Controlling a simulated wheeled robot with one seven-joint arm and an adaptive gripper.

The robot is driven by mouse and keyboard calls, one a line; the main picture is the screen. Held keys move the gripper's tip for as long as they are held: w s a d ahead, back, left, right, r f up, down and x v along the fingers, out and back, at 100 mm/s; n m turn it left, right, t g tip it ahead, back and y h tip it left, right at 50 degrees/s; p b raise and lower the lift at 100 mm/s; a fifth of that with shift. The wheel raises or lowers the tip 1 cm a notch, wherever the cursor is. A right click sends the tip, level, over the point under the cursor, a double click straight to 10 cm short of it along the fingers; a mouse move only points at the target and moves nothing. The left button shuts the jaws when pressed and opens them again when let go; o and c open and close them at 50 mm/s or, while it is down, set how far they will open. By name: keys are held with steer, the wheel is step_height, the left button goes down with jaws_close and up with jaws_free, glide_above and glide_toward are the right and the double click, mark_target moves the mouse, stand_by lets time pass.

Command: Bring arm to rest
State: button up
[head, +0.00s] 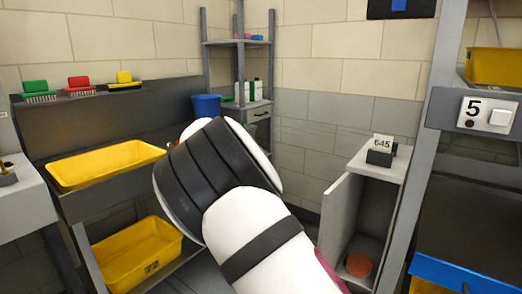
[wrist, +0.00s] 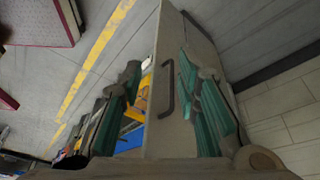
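My gripper (wrist: 160,72) shows in the wrist view with its two teal-padded fingers spread wide apart. Nothing is held between them. Behind the gap stands a grey cabinet (wrist: 176,65) with a dark handle; I cannot tell how far off it is. In the head view my white and black arm fills the lower middle, and the gripper itself is hidden.
In the head view, a yellow tray (head: 105,160) lies on the left rack, with a yellow bin (head: 135,255) below. A blue bucket (head: 207,106) stands behind my arm. An open grey cabinet (head: 341,215) with a 645 card (head: 383,143) stands close on the right.

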steer(key=s+d+r+n+y, duration=0.5)
steer(key=s+d+r+n, duration=0.2)
steer(key=s+d+r, duration=1.05)
steer(key=s+d+f+n+t, duration=0.1)
steer(key=s+f+n, duration=0.15)
steer(key=s, duration=0.65)
steer(key=s+d+f+n+h, duration=0.15)
steer(key=s+n, duration=0.25)
steer(key=s, duration=0.4)
steer(key=s+d+f+n+t, duration=0.1)
steer(key=s+n, duration=0.2)
steer(key=s, duration=0.6)
step_height(320, 180, up, 18)
steer(key=t+p, duration=0.2)
steer(key=p, duration=1.4)
steer(key=shift+t, duration=0.3)
